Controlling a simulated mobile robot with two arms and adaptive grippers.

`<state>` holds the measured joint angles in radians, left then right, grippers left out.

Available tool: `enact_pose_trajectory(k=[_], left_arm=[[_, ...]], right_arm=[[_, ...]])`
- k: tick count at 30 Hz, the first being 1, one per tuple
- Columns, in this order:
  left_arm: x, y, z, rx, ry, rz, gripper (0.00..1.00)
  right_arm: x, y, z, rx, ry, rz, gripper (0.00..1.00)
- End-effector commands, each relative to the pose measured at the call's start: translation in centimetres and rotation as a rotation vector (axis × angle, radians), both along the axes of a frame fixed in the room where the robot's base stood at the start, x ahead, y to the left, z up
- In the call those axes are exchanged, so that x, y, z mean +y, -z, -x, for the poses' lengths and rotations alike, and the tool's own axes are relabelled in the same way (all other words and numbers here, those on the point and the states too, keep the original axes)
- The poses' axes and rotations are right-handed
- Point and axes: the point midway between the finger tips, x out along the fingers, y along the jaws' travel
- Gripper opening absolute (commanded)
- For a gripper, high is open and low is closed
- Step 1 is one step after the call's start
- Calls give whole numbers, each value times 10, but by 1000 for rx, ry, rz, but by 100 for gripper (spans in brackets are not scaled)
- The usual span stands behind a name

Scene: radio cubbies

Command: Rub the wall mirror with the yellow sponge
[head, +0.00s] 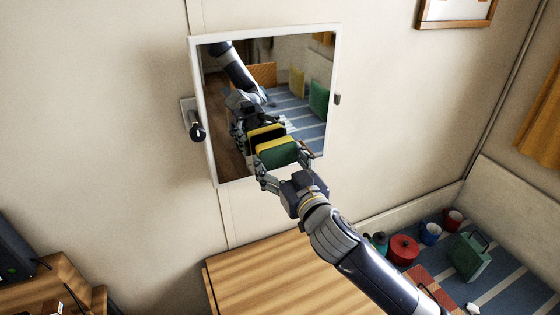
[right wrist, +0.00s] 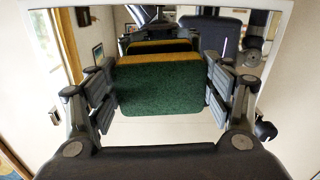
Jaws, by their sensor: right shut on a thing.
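The wall mirror (head: 302,75) has a white frame and hangs on the cream wall, a little tilted in the head view. My right gripper (head: 282,166) is in front of its lower middle, shut on the sponge (head: 277,155). The sponge has a yellow layer and a dark green layer, and the green side faces me. In the right wrist view the sponge (right wrist: 160,85) sits between the two fingers. The mirror shows a reflection of the sponge and my arm. I cannot tell whether the sponge touches the glass. My left gripper is not in view.
A wooden table (head: 260,275) stands below the mirror. A dark knob (head: 197,132) sticks out at the mirror's left edge. On the striped surface at right are a red pot (head: 403,250), a green box (head: 470,257) and mugs. A framed picture (head: 455,12) hangs at upper right.

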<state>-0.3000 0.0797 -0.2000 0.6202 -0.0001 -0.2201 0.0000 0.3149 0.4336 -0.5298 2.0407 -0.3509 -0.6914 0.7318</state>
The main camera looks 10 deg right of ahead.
Motion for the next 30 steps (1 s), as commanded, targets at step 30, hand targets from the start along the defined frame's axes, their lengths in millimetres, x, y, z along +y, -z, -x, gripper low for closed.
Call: enact_pose_trajectory(k=[30], left_arm=[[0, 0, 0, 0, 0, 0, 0]], right_arm=[[4, -1, -19, 0, 0, -1, 55]])
